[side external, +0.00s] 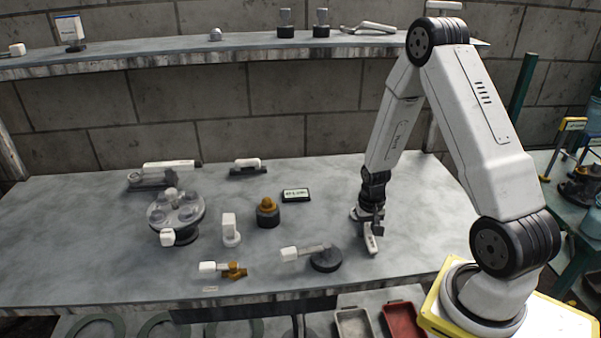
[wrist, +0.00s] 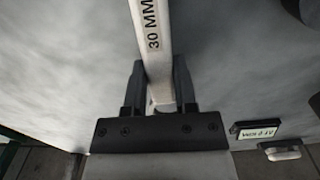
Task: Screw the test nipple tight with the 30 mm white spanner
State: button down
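In the side external view my gripper (side external: 369,212) is over the right part of the bench, with the pale spanner (side external: 371,242) pointing down towards the front. I cannot tell whether the spanner touches the bench. A brass-coloured fitting on a dark round base (side external: 267,207) stands left of my gripper; I cannot tell if it is the test nipple.
A round flanged pump part (side external: 176,213) stands at the left. A brass valve (side external: 235,271), a white-handled part on a dark disc (side external: 325,260), a white upright block (side external: 230,229) and a small sign (side external: 296,195) are on the bench. The front right is mostly clear.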

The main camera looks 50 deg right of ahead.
aim_at(366, 227)
jog(key=shift+r, duration=0.15)
dwell(0.5)
jog(key=shift+r, duration=1.6)
jog(key=shift+w, duration=0.15)
jog(key=w+a+r+n+g, duration=0.1)
jog(key=w+a+r+n, duration=0.4)
jog(key=w, duration=0.4)
jog(key=w+a+r+n+g, duration=0.1)
jog(key=w+a+r+n, duration=0.3)
jog(key=w+r+n, duration=0.3)
jog(key=shift+w+a+r+h, duration=0.35)
jog(key=shift+w+r, duration=0.2)
jog(key=shift+w, duration=0.3)
jog(key=shift+f, duration=0.1)
jog(key=shift+f, duration=2.7)
